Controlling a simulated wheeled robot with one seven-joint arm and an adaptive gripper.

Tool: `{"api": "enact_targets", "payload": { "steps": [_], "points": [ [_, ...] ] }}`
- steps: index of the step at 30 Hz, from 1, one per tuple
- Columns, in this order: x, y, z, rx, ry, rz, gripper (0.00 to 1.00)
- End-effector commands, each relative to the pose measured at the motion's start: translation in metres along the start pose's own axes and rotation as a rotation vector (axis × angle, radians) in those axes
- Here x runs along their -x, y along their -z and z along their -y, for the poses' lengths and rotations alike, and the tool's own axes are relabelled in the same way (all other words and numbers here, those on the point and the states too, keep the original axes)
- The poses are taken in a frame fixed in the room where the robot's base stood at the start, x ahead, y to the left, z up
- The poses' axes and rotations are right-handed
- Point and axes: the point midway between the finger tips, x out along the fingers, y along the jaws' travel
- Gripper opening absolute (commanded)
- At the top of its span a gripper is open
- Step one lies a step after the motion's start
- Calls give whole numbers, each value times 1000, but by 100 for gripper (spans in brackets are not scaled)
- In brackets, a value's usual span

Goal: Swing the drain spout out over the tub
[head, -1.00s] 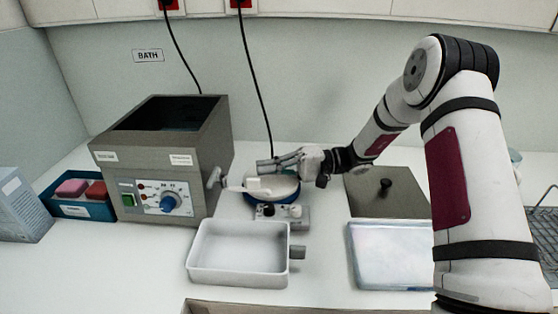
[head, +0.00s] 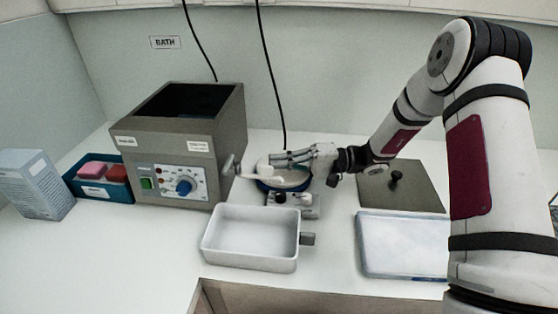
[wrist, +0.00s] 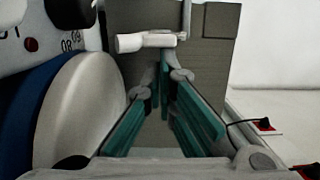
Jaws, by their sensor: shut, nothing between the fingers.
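The grey bath (head: 190,135) stands at the left of the bench with its dark opening up. Its drain spout (head: 231,164) is a small pale fitting on the bath's right side. In the wrist view the spout (wrist: 148,42) is a short pale tube in front of the bath's grey wall, just beyond my fingertips. The white tub (head: 250,262) stands in front of it, empty. I cannot tell whether the tips touch the spout.
A grey plate with a knob (head: 415,195) and a pale tray (head: 400,245) lie right. A blue tray (head: 125,190) stands left.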

Motion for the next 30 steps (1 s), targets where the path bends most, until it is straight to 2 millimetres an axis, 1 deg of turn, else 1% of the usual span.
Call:
{"api": "enact_targets", "payload": {
  "steps": [14, 20, 30],
  "points": [
    [2, -12, 1, -4, 1, -102, 0],
    [1, -26, 3, -6, 2, -211, 0],
    [-7, -56, 2, -3, 2, -203, 0]
  ]
}}
